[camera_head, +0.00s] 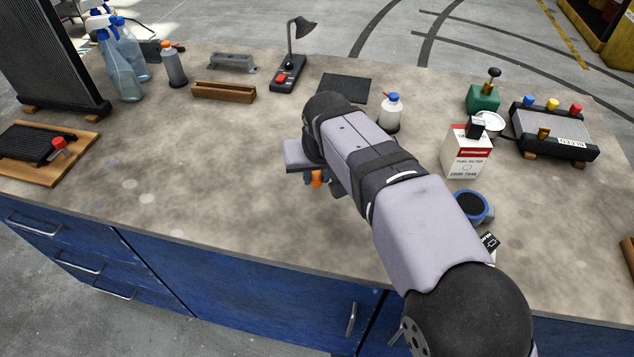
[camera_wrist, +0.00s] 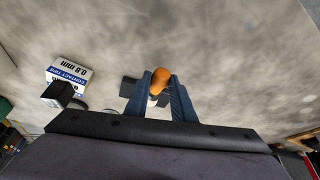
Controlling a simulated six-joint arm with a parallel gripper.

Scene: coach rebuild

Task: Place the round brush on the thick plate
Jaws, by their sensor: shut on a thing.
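My gripper (camera_head: 314,182) is above the bare middle of the bench, partly hidden by my arm. In the wrist view its two blue fingers (camera_wrist: 168,98) are shut on an orange rounded handle, seemingly the round brush (camera_wrist: 161,78). A bit of its orange shows in the head view (camera_head: 317,177); its bristles are not clear. A flat black plate (camera_head: 346,86), seemingly the thick plate, lies at the back middle of the bench, beyond my arm and apart from the gripper. A dark patch beside the fingers in the wrist view is unclear.
A lamp (camera_head: 291,62) and a wooden tray (camera_head: 224,92) stand at the back. A ribbed dark block (camera_head: 28,146) lies left. The left-middle bench is clear.

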